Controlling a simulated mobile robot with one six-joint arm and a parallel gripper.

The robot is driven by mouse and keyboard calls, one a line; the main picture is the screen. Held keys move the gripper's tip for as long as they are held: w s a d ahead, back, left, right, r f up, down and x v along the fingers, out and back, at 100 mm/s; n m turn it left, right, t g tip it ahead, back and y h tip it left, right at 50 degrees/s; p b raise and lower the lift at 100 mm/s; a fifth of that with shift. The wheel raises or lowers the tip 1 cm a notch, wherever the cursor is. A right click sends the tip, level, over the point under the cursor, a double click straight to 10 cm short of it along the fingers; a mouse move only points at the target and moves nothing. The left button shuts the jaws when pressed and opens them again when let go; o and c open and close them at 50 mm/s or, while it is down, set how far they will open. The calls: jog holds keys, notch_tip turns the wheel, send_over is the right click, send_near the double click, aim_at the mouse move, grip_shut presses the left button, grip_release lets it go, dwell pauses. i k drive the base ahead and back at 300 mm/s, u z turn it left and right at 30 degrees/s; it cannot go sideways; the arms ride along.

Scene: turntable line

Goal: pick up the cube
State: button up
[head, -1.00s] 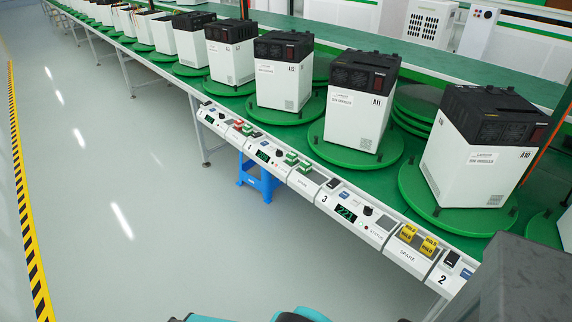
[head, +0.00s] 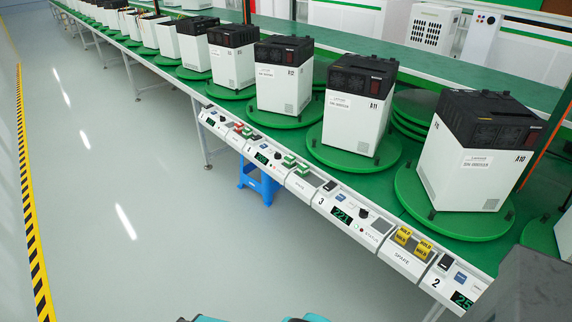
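Several small blocks sit on the white control rail (head: 292,183) along the front of the line. Two yellow blocks marked HOLD, one (head: 403,236) left of the other (head: 424,249), are on the SPARE panel. Farther left are green blocks (head: 289,160) and small red and dark blocks (head: 239,127). I cannot tell which of these is the cube. No gripper fingers are visible. Teal and dark parts at the bottom edge and a dark grey shape at the lower right are cut off by the frame.
White units with black tops, such as A10 (head: 474,170) and A11 (head: 354,117), stand on green turntables (head: 410,190) behind the rail. A blue stool (head: 258,182) is under the line. The grey floor (head: 150,240) at left is clear up to a yellow-black stripe (head: 34,230).

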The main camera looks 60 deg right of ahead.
aim_at(290, 160)
jog(key=z, duration=0.1)
jog(key=i, duration=0.95)
jog(key=u, duration=0.1)
